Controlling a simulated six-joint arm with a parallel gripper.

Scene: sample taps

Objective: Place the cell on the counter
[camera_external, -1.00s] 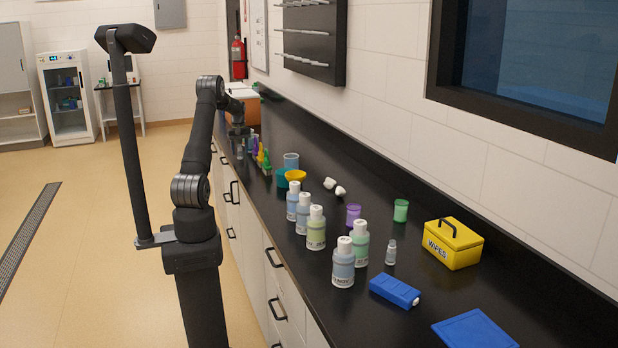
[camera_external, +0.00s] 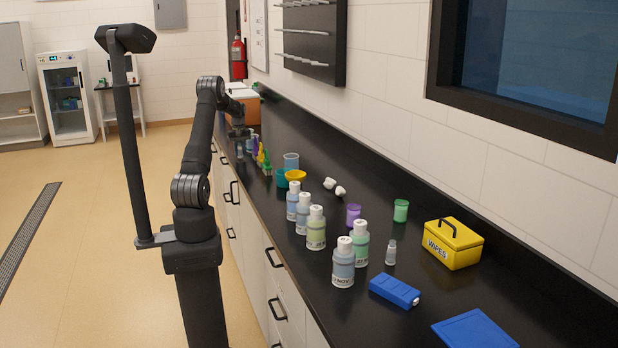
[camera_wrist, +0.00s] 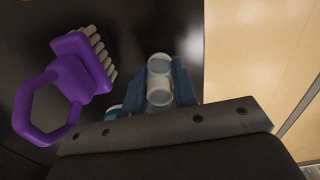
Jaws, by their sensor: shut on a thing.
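The cell (camera_wrist: 159,80) is a small clear cylinder with pale round ends, seen in the wrist view between the blue fingers. My gripper (camera_wrist: 160,90) is shut on it. In the external view my gripper (camera_external: 239,134) is small and dark at the far part of the counter, near its front edge. The cell (camera_external: 240,152) shows there as a small pale shape below the gripper. The black counter (camera_wrist: 135,25) lies beneath in the wrist view. I cannot tell whether the cell touches the counter (camera_external: 420,225).
A purple tool with a ring handle and pale prongs (camera_wrist: 80,70) lies left of the cell. The counter's front edge and tan floor (camera_wrist: 255,55) are at right. In the external view, purple, yellow and green items (camera_external: 262,160) stand close by, then a beaker (camera_external: 291,162) and bottles (camera_external: 316,228).

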